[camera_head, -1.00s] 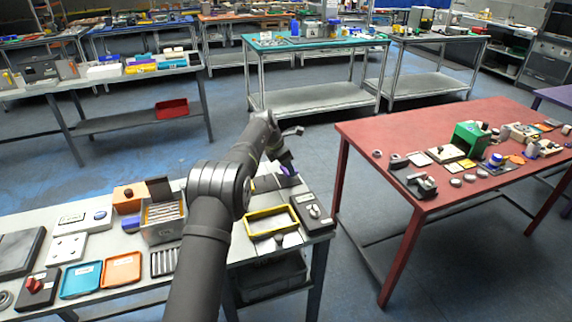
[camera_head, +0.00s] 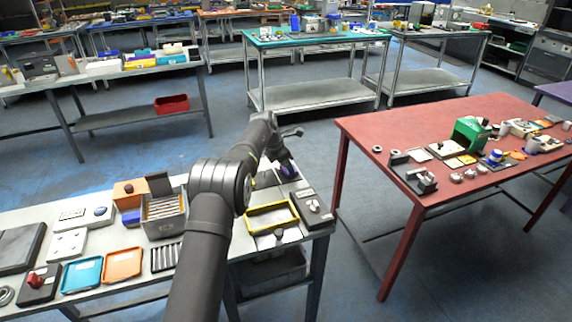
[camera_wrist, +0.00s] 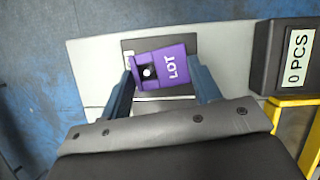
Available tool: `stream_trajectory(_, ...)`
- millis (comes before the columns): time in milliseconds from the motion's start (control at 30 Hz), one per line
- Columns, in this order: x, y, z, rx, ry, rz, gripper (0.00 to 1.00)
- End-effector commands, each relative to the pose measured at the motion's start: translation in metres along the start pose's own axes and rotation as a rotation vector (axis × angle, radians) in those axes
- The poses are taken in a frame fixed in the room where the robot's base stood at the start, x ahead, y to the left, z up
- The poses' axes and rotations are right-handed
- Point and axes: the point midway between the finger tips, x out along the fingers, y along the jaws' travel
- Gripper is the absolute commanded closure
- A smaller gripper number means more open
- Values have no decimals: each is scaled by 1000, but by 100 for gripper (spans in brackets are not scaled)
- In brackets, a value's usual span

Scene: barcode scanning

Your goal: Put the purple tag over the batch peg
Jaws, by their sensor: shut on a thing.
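The purple tag (camera_wrist: 172,65), lettered LOT, is between the two blue-grey fingers of my gripper (camera_wrist: 162,84) in the wrist view. My gripper is shut on it. The tag has a dark opening, and a pale round spot, perhaps the top of the batch peg (camera_wrist: 148,71), shows in it. I cannot tell how far the tag is down over it. Under the tag is a dark plate (camera_wrist: 130,47) on the light bench top. In the head view, my gripper (camera_head: 288,173) is low over the bench's far right part, with a little purple showing.
A black box reading 0 PCS (camera_wrist: 265,55) stands right of the tag in the wrist view. A yellow-rimmed tray (camera_head: 272,207) lies nearer in the head view. A dark-grey device (camera_head: 312,207) is beside it. The bench's far edge is close; blue floor lies beyond.

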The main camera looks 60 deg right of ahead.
Motion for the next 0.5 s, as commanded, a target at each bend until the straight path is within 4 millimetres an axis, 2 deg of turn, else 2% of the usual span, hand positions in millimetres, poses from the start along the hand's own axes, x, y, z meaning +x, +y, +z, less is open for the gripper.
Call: stream_trajectory(500,5,0,-2,0,0,0,64)
